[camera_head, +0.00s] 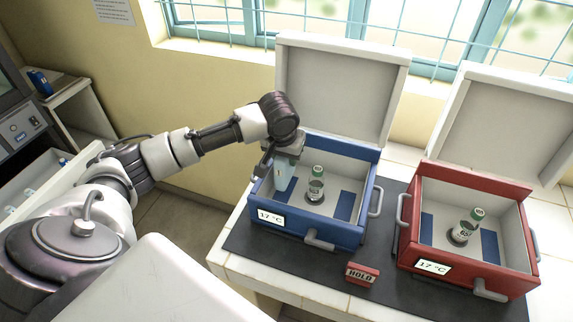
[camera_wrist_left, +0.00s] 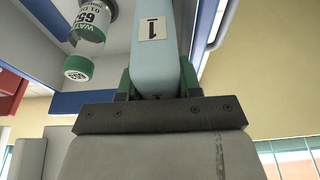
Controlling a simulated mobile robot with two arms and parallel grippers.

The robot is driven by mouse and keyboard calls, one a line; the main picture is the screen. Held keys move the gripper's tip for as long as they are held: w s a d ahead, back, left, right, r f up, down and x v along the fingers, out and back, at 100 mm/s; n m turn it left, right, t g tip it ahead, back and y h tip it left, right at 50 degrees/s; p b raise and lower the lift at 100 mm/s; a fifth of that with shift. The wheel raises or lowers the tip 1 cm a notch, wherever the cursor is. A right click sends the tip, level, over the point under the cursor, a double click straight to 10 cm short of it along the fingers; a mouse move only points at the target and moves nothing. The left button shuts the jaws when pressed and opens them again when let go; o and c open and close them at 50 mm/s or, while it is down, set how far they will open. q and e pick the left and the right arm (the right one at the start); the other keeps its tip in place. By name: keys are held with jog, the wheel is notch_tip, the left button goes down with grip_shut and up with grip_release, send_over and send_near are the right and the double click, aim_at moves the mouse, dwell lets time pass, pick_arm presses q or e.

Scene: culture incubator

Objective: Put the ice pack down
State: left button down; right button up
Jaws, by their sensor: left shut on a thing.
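The light blue ice pack (camera_head: 284,174) is in my left gripper (camera_head: 284,150), on the left side inside the blue box (camera_head: 335,236). In the left wrist view the ice pack (camera_wrist_left: 174,62) carries a label with a "1" and sits between the green finger pads of my left gripper (camera_wrist_left: 158,84). The gripper is shut on its end and the pack hangs below it. Whether its lower end touches the box floor cannot be told. My right gripper is not in view.
A green-capped bottle (camera_head: 317,185) stands in the blue box, right of the pack; dark blue patches (camera_head: 344,206) flank it. The red box (camera_head: 463,273) holds another bottle (camera_head: 464,232). Both lids are open. A red HOLD block (camera_head: 362,274) lies on the dark mat (camera_head: 262,240).

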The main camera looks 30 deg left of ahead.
pick_arm(q)
notch_tip(320, 180, down, 4)
jog(key=shift+r, duration=0.15)
jog(key=c, duration=1.1)
grip_release()
jog(key=shift+o, duration=0.2)
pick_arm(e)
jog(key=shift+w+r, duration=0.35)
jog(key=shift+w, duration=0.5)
pick_arm(q)
jog(key=shift+r, duration=0.1)
jog(key=v, duration=1.1)
jog(key=shift+r, duration=0.45)
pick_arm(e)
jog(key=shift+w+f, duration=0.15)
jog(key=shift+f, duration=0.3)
